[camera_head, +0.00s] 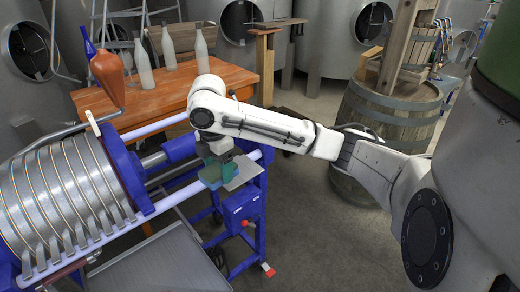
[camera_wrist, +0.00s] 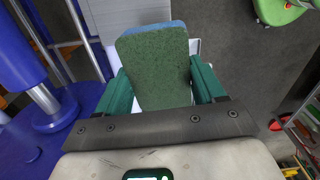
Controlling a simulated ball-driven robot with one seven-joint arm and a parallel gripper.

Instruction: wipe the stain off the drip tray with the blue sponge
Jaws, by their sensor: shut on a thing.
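My gripper (camera_head: 217,176) has green fingers and is beside the blue filter-press frame in the head view. In the wrist view my gripper (camera_wrist: 162,88) is shut on the blue sponge (camera_wrist: 157,65); its dark green face fills the space between the fingers and a blue edge shows at the far end. In the head view the sponge cannot be told apart from the fingers. A grey metal tray (camera_head: 160,265), apparently the drip tray, lies low under the press. A small pale plate (camera_head: 243,172) shows just right of the fingers. I cannot make out a stain.
The ribbed metal press (camera_head: 65,195) and its rails stand left of my gripper. A wooden table (camera_head: 180,88) with several bottles is behind. A wooden barrel (camera_head: 385,125) stands to the right, and steel tanks line the back. The floor (camera_head: 330,240) right of the press is clear.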

